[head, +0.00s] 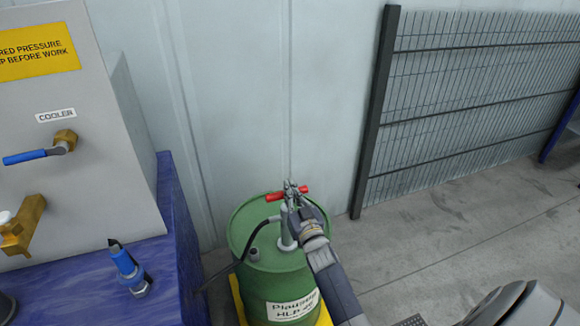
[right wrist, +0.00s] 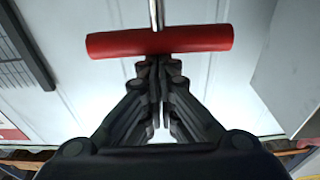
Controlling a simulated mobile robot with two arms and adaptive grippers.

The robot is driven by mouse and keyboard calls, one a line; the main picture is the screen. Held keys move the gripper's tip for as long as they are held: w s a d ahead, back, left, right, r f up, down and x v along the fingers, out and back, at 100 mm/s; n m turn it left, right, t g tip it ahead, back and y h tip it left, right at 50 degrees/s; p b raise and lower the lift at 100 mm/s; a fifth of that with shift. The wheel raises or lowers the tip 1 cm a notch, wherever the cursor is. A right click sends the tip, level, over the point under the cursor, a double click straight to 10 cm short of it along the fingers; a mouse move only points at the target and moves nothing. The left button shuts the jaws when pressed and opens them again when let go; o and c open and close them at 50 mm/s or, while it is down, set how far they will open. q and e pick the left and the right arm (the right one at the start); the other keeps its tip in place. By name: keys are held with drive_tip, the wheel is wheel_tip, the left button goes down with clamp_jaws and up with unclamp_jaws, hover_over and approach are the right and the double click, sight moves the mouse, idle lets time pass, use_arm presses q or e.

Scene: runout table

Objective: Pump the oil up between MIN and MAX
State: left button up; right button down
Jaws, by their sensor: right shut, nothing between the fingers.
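A metal rod (right wrist: 156,14) shows past the handle. No MIN or MAX marks show. My left gripper is out of view.
A black hose (head: 232,268) runs from the pump down to the left. A blue unit (head: 178,215) with a grey housing (head: 90,130) and cooler valve (head: 62,142) stands left. A mesh fence (head: 470,90) is at the right; bare floor (head: 450,230) lies before it.

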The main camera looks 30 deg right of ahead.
drive_tip(key=shift+f, duration=0.3)
wheel_tip(320, 180, up, 5)
drive_tip(key=p, duration=0.3)
drive_tip(key=b+v, duration=0.2)
drive_tip(key=v, duration=0.7)
drive_tip(key=shift+s+f, duration=0.15)
drive_tip(key=shift+f, duration=0.25)
idle(0.5)
idle(0.5)
